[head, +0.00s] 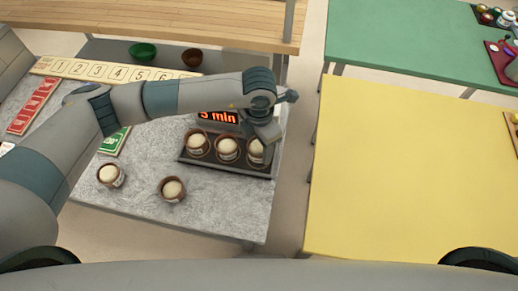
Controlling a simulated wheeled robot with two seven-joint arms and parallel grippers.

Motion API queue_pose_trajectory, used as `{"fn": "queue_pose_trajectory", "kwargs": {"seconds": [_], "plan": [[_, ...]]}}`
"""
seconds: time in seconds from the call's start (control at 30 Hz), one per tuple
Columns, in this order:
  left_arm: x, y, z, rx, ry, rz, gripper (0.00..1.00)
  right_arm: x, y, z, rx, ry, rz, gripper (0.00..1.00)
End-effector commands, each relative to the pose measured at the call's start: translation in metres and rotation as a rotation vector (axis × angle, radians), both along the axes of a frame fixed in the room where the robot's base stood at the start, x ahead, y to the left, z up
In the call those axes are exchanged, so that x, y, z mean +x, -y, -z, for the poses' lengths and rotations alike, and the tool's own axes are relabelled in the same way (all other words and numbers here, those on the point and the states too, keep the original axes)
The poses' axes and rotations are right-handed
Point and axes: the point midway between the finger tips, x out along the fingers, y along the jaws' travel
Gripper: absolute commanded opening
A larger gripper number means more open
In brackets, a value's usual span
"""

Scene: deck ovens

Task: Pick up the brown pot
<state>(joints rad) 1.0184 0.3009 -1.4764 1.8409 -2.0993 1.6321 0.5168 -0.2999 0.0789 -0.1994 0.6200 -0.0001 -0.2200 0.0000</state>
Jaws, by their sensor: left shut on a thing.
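Several brown pots with pale, round dough-like tops are in the head view. Three stand in a row in a dark tray (222,168): a left pot (198,146), a middle pot (228,151) and a right pot (257,153). Two more stand on the grey counter, a front-left pot (110,176) and a front-middle pot (173,190). My left gripper (265,137) reaches down from above at the tray's right end and is shut on the right pot, partly covering it. I cannot tell whether that pot is clear of the tray. My right gripper is not in view.
A red "3 min" display (217,117) stands behind the tray. A numbered strip (105,70), a red card (33,105) and a green card (114,142) lie on the grey counter. A green bowl (143,51) and brown bowl (191,57) are behind. The yellow table (400,170) is mostly bare.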

Motion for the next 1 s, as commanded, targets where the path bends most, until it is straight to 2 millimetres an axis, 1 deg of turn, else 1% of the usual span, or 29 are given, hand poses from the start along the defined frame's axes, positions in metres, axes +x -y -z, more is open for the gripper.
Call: {"fn": "queue_pose_trajectory", "kwargs": {"seconds": [0.03,0.13,0.5,0.73,0.83,1.0], "plan": [[0.001,0.0,-0.004,-0.002,0.003,0.003,0.26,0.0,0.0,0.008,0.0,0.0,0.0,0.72],[0.001,0.0,-0.02,-0.002,0.004,0.003,0.26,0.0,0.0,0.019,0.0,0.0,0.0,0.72],[-0.057,0.044,-0.061,-0.003,0.003,0.008,0.26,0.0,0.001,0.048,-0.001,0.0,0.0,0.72],[-0.083,0.064,-0.083,-0.002,0.002,0.004,0.26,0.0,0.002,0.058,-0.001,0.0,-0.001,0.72],[-0.089,0.068,-0.088,0.0,0.0,0.003,0.26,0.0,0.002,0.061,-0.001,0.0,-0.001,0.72],[-0.093,0.07,-0.092,0.001,0.001,0.002,0.26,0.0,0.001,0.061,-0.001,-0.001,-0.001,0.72]]}}
